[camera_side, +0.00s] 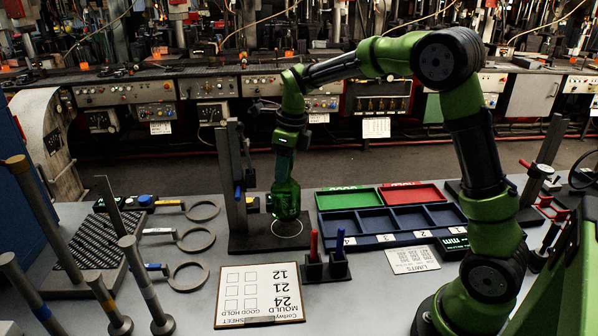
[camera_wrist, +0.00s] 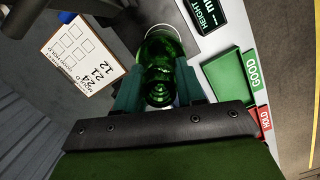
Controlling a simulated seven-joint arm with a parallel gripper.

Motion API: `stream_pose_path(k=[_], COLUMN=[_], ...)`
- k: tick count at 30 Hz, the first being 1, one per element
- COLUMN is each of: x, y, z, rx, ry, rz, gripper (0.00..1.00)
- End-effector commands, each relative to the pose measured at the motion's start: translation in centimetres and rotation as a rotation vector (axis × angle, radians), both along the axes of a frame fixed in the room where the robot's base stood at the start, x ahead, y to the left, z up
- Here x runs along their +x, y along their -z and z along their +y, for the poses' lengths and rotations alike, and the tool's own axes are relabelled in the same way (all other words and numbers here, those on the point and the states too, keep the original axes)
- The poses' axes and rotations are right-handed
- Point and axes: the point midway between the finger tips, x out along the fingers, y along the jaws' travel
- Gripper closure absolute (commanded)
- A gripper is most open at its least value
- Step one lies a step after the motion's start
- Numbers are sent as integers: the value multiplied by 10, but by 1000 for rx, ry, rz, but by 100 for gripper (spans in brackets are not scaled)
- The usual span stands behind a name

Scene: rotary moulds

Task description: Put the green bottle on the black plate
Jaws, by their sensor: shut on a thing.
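The green glass bottle (camera_side: 286,203) is upright in my gripper (camera_side: 286,182) in the side view. The wrist view looks down along the bottle (camera_wrist: 160,75), with the two fingers of my gripper (camera_wrist: 158,92) closed on its sides. The black plate (camera_side: 248,243) is the flat base under an upright gauge post, and a white ring is marked on it. The bottle's bottom is over or at this ring; I cannot tell whether it touches the plate. Part of the ring shows past the bottle in the wrist view.
The gauge post (camera_side: 233,185) stands just left of the bottle. A blue tray (camera_side: 385,238) with green and red sections lies to the right. Red and blue pens (camera_side: 338,250) stand in holders in front, near a mould sheet (camera_side: 258,293). Ring gauges (camera_side: 193,240) lie left.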

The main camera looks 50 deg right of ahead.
Motion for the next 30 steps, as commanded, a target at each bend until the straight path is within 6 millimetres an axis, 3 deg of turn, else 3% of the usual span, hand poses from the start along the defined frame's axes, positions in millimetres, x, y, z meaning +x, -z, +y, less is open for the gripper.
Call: stream_pose_path(k=[9,22,23,27,30], x=[0,0,0,0,0], y=[38,45,46,45,45], z=[0,0,0,0,0], rx=[0,-1,0,0,0], ry=[1,0,0,0,0], rz=[-1,-4,-2,-2,-2], gripper=[100,100,60,39,36])
